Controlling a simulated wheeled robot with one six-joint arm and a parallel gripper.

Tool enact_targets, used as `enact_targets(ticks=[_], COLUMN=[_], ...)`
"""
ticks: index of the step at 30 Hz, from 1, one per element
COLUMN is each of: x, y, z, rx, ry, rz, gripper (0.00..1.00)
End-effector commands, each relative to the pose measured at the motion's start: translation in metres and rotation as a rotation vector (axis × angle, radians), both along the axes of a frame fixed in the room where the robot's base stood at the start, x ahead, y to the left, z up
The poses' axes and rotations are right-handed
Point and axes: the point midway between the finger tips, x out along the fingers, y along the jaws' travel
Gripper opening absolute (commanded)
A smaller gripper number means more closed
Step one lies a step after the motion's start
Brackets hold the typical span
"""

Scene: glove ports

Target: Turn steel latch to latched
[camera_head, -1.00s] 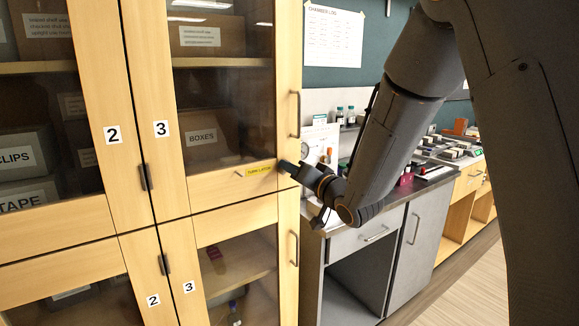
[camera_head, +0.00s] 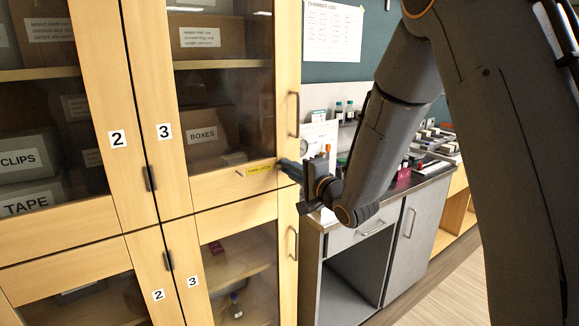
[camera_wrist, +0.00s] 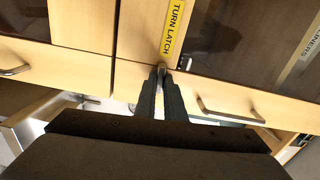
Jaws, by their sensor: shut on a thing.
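The steel latch (camera_wrist: 161,67) is a small piece between my fingertips in the wrist view, mostly hidden by them. It sits by the end of a yellow TURN LATCH label (camera_wrist: 175,25) on the wooden cabinet frame. The label also shows in the head view (camera_head: 261,167), just left of my gripper (camera_head: 284,166). My gripper is shut on the latch at the right edge of door 3, and the fingers show close together in the wrist view (camera_wrist: 161,76). In the head view my fingertips hide the latch. I cannot tell its exact angle.
Tall wooden cabinet doors with glass panes (camera_head: 215,90) fill the left, with a bar handle (camera_head: 294,114) above my gripper. A grey counter (camera_head: 400,195) with bottles and small items stands to the right. Open floor (camera_head: 455,285) shows at lower right.

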Motion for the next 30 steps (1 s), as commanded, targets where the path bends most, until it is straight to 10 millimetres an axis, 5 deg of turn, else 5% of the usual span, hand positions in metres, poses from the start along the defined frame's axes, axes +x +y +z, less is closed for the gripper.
enact_targets(ticks=[22, 26, 30], x=[0.0001, 0.0, 0.0001], y=[-0.0001, 0.0, 0.0001], z=[-0.0009, -0.0008, -0.0007], rx=[0.076, 0.075, 0.074], ry=[0.052, 0.052, 0.051], rz=[-0.001, 0.0, 0.0], gripper=[0.0, 0.28, 0.28])
